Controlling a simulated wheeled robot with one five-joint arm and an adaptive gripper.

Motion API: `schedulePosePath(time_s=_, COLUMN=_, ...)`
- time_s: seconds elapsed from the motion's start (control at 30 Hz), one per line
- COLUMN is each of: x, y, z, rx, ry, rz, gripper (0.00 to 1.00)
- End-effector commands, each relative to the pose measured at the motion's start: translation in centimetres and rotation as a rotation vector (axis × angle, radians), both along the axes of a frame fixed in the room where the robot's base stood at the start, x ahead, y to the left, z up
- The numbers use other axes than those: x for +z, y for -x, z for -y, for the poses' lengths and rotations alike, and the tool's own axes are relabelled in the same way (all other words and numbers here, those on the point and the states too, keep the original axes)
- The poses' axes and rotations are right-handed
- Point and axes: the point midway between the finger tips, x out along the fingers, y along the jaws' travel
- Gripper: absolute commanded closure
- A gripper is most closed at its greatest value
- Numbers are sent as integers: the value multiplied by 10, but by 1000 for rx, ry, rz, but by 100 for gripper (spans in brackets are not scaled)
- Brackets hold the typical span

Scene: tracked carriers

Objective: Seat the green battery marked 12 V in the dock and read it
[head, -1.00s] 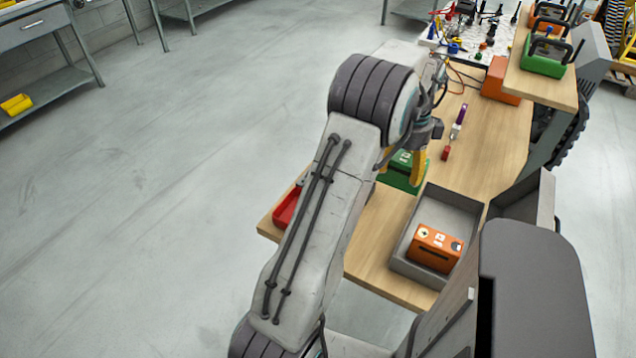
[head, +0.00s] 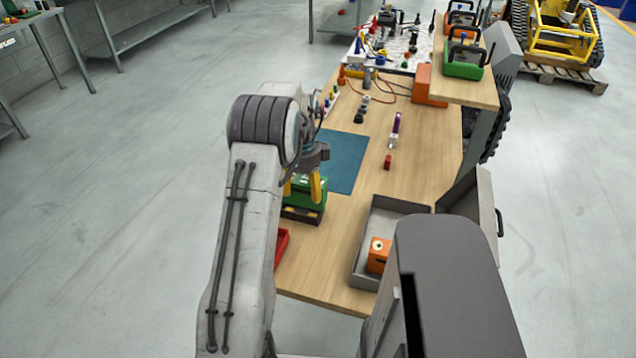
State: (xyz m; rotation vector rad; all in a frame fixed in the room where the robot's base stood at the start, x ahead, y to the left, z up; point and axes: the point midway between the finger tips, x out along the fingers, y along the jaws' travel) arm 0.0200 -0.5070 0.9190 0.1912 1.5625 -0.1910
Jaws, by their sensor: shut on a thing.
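My gripper (head: 302,187), with yellow fingers, is shut on a green battery (head: 313,194) near the left edge of the wooden bench. Its 12 V marking cannot be read at this size. A low black unit (head: 301,215), which looks like the dock, shows directly below the battery. I cannot tell whether the battery touches it or is seated in it. My arm hides part of the battery's left side. Another green battery (head: 463,66) with a dark handle stands on the raised shelf at the upper right.
A grey tray (head: 362,262) holds an orange block (head: 377,255). A red tray (head: 281,243) lies at the bench's near left. A blue mat (head: 343,160), small purple and red items, and an orange box (head: 430,86) with cables lie farther back. The bench (head: 420,160) is clear at right of middle.

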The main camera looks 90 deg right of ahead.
Motion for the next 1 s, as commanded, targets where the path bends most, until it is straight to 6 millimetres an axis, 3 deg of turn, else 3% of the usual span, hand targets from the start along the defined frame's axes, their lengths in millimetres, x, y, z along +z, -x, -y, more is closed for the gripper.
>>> schedulePosePath(time_s=0.3, x=-7, y=-16, z=7, rx=0, ry=8, rz=0, gripper=68)
schedulePosePath(time_s=0.8, x=-44, y=-16, z=7, rx=0, ry=7, rz=-1, gripper=68)
schedulePosePath(time_s=1.0, x=-48, y=-16, z=7, rx=0, ry=8, rz=0, gripper=68)
